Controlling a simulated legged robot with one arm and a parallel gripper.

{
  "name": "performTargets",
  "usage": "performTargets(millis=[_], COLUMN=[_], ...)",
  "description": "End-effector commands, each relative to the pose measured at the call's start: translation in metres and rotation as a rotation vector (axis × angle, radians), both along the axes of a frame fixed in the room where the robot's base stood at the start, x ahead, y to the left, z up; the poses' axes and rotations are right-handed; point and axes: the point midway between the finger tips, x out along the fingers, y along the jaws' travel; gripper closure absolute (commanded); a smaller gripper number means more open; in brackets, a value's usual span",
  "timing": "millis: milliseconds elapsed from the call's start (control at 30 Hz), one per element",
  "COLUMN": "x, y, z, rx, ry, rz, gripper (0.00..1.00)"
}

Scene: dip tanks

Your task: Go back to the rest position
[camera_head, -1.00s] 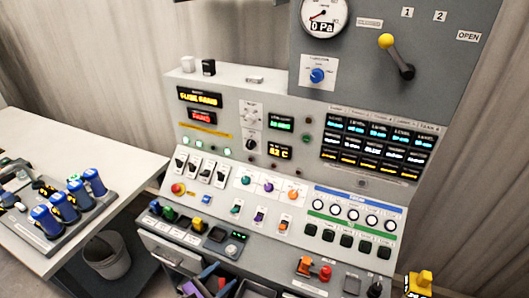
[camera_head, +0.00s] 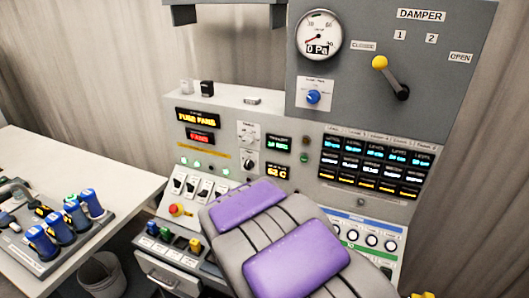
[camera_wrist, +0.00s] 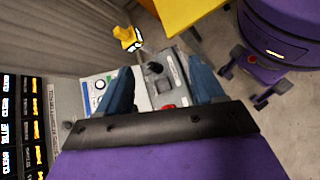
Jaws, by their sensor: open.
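My gripper (camera_wrist: 162,85) shows in the wrist view, with its two dark blue fingers spread apart. Nothing sits between the fingertips; the sloping control console (camera_wrist: 95,97) shows beyond them. In the head view my purple and grey arm stands in front of the lower middle of the console (camera_head: 215,108). The gripper itself cannot be made out in the head view. The arm hides many of the console's lower knobs and switches.
A grey damper panel (camera_head: 440,60) with a yellow-knobbed lever (camera_head: 390,77) rises at the back right. A white table (camera_head: 60,160) with blue-handled levers (camera_head: 75,215) stands at left, a bin (camera_head: 102,275) below it. A yellow object (camera_wrist: 128,38) stands beside the console.

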Motion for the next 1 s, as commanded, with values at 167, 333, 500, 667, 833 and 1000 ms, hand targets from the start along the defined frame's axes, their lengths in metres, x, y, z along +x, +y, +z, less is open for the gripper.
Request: performTargets(millis=[167,333,500,667,833,1000], x=[-0.04,-0.078,-0.112,-0.14,-0.16,-0.169], y=[-0.02,-0.027,-0.025,-0.016,-0.004,0.003], z=[0.017,0.028,0.037,0.044,0.048,0.05], rx=[0.145,0.277,0.411,0.53,0.632,0.68], ry=[-0.071,-0.143,-0.222,-0.304,-0.377,-0.415], rz=[-0.187,-0.35,-0.499,-0.625,-0.722,-0.768], gripper=[0.32,0.32,0.32,0.32,0.32,0.32])
